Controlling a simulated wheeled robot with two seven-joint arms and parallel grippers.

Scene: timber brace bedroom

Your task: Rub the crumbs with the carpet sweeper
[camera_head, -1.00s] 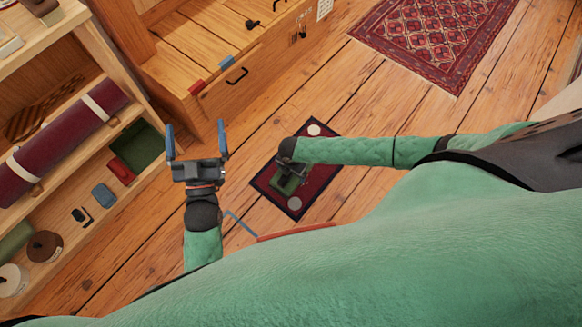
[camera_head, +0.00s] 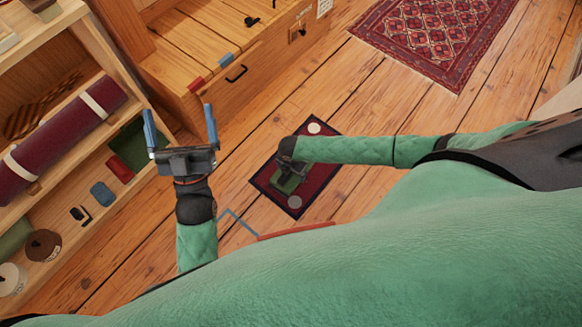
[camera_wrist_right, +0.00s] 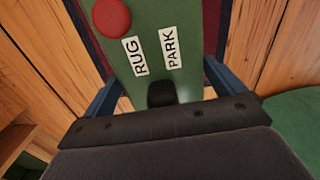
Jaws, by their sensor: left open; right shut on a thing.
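The carpet sweeper (camera_head: 287,183) is a green block with a red round spot on top, standing on a small dark red mat (camera_head: 316,173) with a dark border. In the right wrist view the sweeper (camera_wrist_right: 160,50) carries the labels "RUG" and "PARK". My right gripper (camera_head: 291,168) is shut on the sweeper, its blue fingers (camera_wrist_right: 162,90) on either side of it. My left gripper (camera_head: 181,128) is open and empty above the floor, left of the mat. Two pale round patches (camera_head: 314,128) show at opposite corners of the mat. I cannot make out crumbs.
A wooden shelf (camera_head: 105,60) with a rolled maroon rug (camera_head: 62,143) and small items stands at left. A wooden chest with a drawer (camera_head: 240,90) is at the back. A patterned red rug (camera_head: 430,40) lies at upper right. Bare floor surrounds the mat.

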